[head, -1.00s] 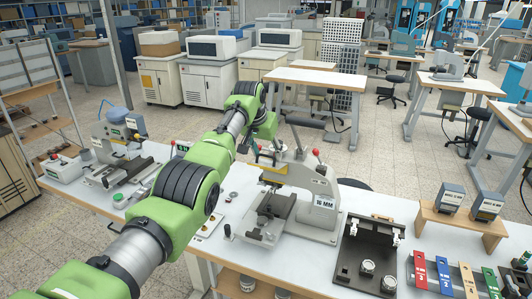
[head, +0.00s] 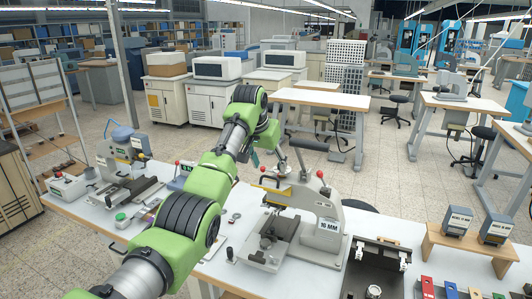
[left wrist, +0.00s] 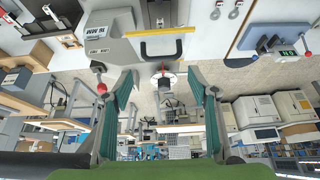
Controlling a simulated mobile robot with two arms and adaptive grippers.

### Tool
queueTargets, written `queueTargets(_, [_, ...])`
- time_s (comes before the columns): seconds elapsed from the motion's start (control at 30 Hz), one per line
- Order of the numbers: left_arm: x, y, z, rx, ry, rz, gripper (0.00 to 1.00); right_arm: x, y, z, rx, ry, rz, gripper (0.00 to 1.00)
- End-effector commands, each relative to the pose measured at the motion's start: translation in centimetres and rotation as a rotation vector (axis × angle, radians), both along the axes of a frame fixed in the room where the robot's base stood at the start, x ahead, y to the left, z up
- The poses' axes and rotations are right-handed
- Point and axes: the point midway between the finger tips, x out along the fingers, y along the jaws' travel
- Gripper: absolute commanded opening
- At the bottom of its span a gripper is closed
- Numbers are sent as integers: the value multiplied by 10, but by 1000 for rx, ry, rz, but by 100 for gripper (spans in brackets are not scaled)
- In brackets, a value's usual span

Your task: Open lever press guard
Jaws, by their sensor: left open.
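The lever press (head: 328,226) is a grey-white machine with a "10 MM" label, a black lever grip (head: 308,144) and red knobs. A yellow-edged guard (head: 272,190) is at its front; the left wrist view shows its yellow bar (left wrist: 160,31) with a black handle (left wrist: 155,48) beside it. My left gripper (left wrist: 160,76) is open and empty, with its teal fingers apart and the handle beyond them, not between them. In the head view the left gripper (head: 256,158) is partly hidden behind my green arm, near the guard. My right gripper is not in view.
Another press (head: 122,160) stands to the left on the same bench. A red-knobbed rod (left wrist: 101,86) is close to one finger.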

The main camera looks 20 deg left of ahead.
Motion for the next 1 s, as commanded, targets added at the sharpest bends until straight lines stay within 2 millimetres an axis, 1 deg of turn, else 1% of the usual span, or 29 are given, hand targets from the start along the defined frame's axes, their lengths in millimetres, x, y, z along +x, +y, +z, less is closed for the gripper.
queueTargets(0.03, [-4, 0, 11, 0, -4, 0, 54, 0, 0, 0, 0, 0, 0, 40])
queueTargets(0.2, [-18, 0, 38, -1, -2, 0, 54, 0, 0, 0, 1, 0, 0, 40])
queueTargets(0.37, [-25, -1, 50, -1, 1, 0, 54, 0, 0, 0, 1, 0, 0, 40])
queueTargets(0.5, [-26, -1, 53, -1, 1, 0, 54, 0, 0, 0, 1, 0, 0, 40])
queueTargets(0.87, [-26, -1, 52, 0, 2, -1, 54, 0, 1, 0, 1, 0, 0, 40])
queueTargets(0.97, [-27, -1, 45, 2, 5, -2, 54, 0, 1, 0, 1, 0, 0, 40])
queueTargets(1.0, [-27, -1, 38, 5, 8, -2, 54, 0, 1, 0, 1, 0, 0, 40])
